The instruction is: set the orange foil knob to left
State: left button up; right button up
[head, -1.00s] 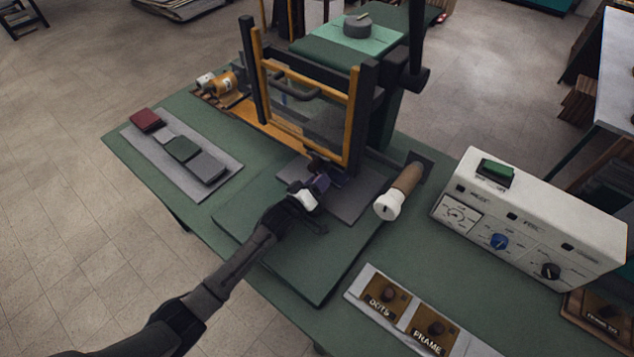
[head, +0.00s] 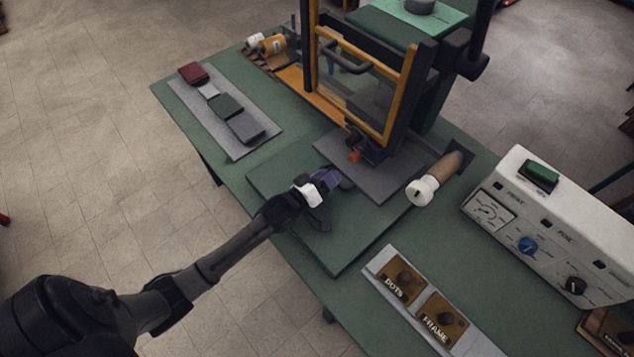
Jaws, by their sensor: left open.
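A small orange knob (head: 354,156) shows low on the front of the press (head: 409,92), by the near lower corner of its yellow-framed guard. Which way it is turned is too small to tell. My left gripper (head: 334,199) is open and empty over the green board, in front of the knob and slightly to its left, apart from it. My right gripper is not in view.
A white-ended roller handle (head: 421,191) sticks out right of the press. A white control box (head: 545,215) with dials stands at the right. Plates marked DOTS (head: 398,281) and FRAME (head: 441,321) lie in front. Colored pads rest on a grey strip (head: 241,151) at the left.

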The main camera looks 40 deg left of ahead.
aim_at(351, 159)
pick_arm(q)
jog(key=shift+s+a, duration=0.15)
jog(key=shift+s, duration=0.8)
jog(key=shift+s+a, duration=0.15)
jog(key=shift+s, duration=0.8)
jog(key=w+n, duration=0.4)
jog(key=n, duration=0.4)
jog(key=w+d+n, duration=0.1)
jog(key=w+n, duration=0.4)
jog(key=n, duration=0.3)
jog(key=w+d+n+b, duration=0.1)
jog(key=w+n, duration=0.4)
jog(key=n, duration=0.4)
